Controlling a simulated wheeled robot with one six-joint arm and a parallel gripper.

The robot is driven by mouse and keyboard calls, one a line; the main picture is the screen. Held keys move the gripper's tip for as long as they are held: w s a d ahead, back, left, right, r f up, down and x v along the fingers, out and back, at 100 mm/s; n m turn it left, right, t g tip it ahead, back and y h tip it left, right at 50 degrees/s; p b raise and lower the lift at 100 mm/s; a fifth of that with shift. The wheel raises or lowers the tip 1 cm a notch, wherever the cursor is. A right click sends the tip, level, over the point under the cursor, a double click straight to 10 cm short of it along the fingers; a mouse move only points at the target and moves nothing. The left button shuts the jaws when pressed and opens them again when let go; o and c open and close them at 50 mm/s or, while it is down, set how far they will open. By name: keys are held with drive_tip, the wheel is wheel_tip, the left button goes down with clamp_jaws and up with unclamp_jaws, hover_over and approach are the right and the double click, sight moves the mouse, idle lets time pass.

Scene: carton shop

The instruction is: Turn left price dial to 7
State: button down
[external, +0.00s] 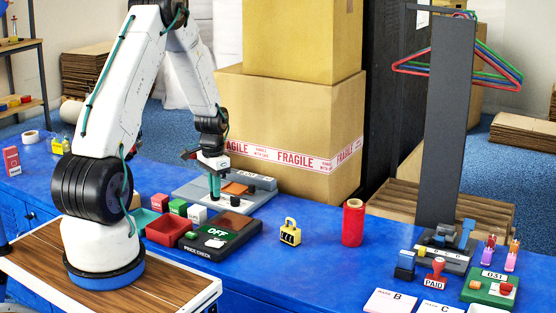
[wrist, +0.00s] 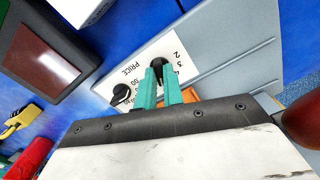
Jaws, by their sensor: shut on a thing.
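The grey price machine (external: 262,200) stands on the blue counter beneath my gripper. In the wrist view its white plate (wrist: 148,52) carries the word PRICE and small numbers, seen turned around. My gripper (wrist: 160,70) has teal fingers and is shut on a black dial (wrist: 157,63) at the plate; the fingers hide part of it. A second black dial with a white mark (wrist: 122,95) sits beside it, apart from the fingers. The gripped dial's setting is not readable.
A dark price-check device (external: 222,232) and a red tray (external: 167,229) stand in front of the machine. A yellow padlock (external: 290,233) and a red roll (external: 353,222) are to the right. Large cartons (external: 295,125) stand close behind.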

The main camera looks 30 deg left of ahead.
drive_tip(key=m, duration=0.6)
drive_tip(key=shift+m, duration=0.3)
idle(0.5)
drive_tip(key=c, duration=1.5)
unclamp_jaws()
wheel_tip(320, 180, up, 8)
drive_tip(key=shift+f, duration=0.1)
